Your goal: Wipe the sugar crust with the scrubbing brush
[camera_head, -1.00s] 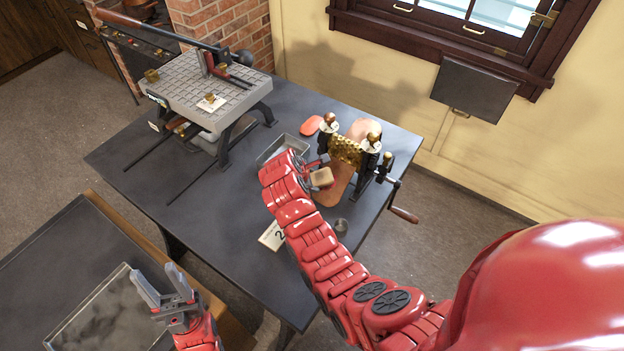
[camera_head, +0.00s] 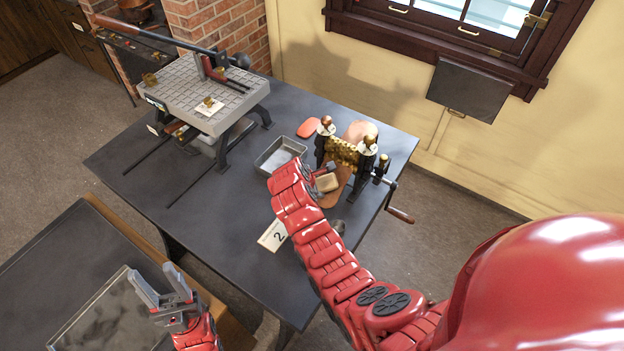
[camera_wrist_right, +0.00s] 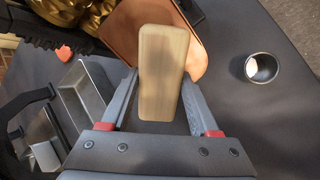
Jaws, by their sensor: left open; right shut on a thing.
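My right gripper (camera_wrist_right: 160,105) is shut on the scrubbing brush (camera_wrist_right: 162,70), a pale wooden block held between the two fingers in the right wrist view. In the head view the brush (camera_head: 327,183) is just in front of the brass drop roller (camera_head: 343,152), over a copper-coloured sheet (camera_head: 336,193). Whether the brush touches the roller or the sheet I cannot tell. The brush's bristles are hidden. No sugar crust can be made out clearly; the roller's front is partly covered by my arm. My left gripper (camera_head: 160,294) is open and empty at the lower left.
A metal tray (camera_head: 279,156) lies left of the roller, with a red-orange piece (camera_head: 308,128) behind it. A hand crank (camera_head: 400,214) sticks out right. A number card (camera_head: 273,236) lies in front.

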